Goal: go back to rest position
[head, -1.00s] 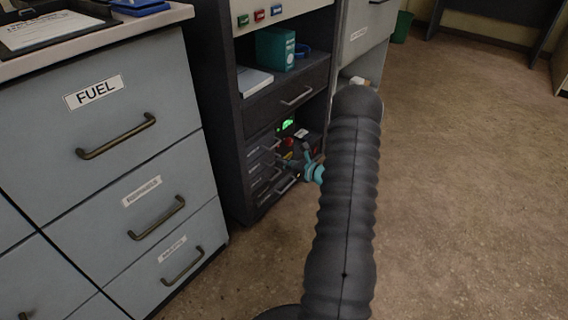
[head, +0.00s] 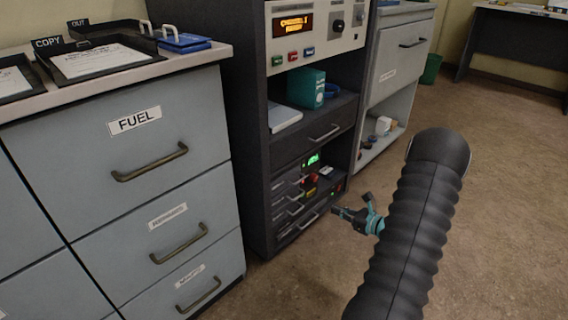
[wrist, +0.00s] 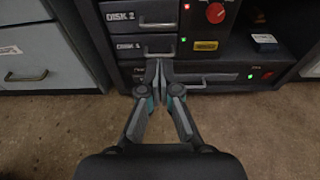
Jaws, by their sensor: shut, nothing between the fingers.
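My gripper (wrist: 159,78) is shut and empty in the wrist view, its fingertips together in front of the low disk drawers. In the head view my gripper (head: 338,211) is small and dark with teal parts, beside the bottom of the console. My ribbed dark arm covers the lower right of that view. The disk drawers (wrist: 146,45) carry labels and metal handles and look closed. I cannot tell from the wrist view whether the fingertips touch the lowest unit.
The dark console (head: 254,150) stands in the middle, with a teal box (head: 306,88) on its shelf. A grey drawer cabinet (head: 150,200) labelled FUEL stands left. A pale cabinet (head: 393,75) with an open lower shelf stands right. Open floor (head: 505,170) lies to the right.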

